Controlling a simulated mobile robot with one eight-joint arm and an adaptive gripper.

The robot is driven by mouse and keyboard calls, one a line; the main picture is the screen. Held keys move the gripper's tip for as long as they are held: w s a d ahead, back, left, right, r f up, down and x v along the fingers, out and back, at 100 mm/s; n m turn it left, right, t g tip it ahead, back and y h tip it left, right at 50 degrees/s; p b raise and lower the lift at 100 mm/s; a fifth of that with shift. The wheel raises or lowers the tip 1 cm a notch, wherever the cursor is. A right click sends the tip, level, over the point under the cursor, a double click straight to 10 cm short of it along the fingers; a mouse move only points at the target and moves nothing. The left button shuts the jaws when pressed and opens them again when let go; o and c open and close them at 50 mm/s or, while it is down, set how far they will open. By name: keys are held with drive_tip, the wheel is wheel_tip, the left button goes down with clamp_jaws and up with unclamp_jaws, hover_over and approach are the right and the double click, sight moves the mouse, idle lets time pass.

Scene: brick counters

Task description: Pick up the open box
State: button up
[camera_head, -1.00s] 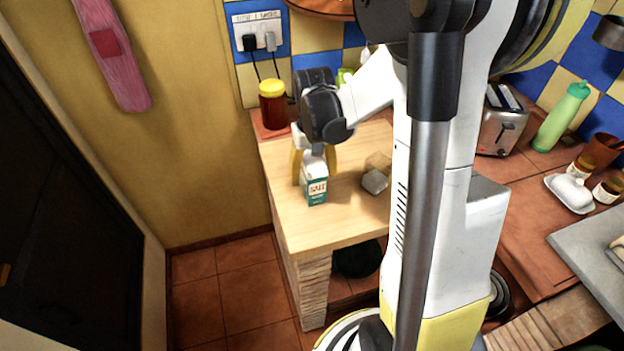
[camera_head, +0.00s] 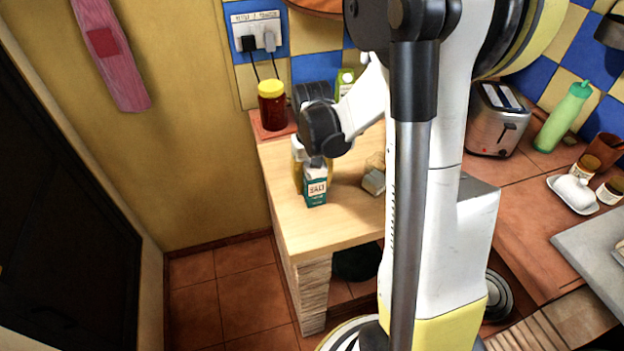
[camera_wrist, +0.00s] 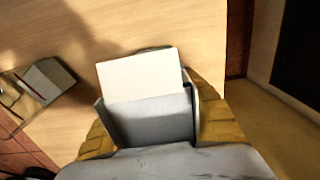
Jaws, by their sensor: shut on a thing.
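The open box is a small white and teal carton labelled SALT (camera_head: 316,187), upright on the light wooden counter near its left edge. My gripper (camera_head: 313,172) reaches down over it, and its yellow fingers are partly hidden behind the carton and the wrist. In the wrist view the box (camera_wrist: 150,118) sits between the two yellow fingers (camera_wrist: 156,125), with a pale flap raised at its far side. The fingers are shut on its sides. I cannot tell whether its base is clear of the counter.
A second small box (camera_head: 374,181) lies to the right on the wooden counter (camera_head: 300,228); it also shows in the wrist view (camera_wrist: 47,82). A red jar with a yellow lid (camera_head: 271,105) stands behind. A toaster (camera_head: 497,120) stands farther right. The counter's front is clear.

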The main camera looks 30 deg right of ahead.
sight(312, 171)
drive_tip(key=shift+r, duration=0.1)
wheel_tip(312, 171, up, 4)
drive_tip(key=shift+r+p, duration=0.25)
drive_tip(key=shift+p, duration=1)
drive_tip(key=s+d+r+p, duration=0.3)
drive_tip(key=s+d+r, duration=0.2)
drive_tip(key=s, duration=0.5)
drive_tip(key=shift+s+r+p, duration=0.3)
drive_tip(key=shift+r+p, duration=0.05)
drive_tip(key=shift+r, duration=0.3)
drive_tip(key=shift+w, duration=0.1)
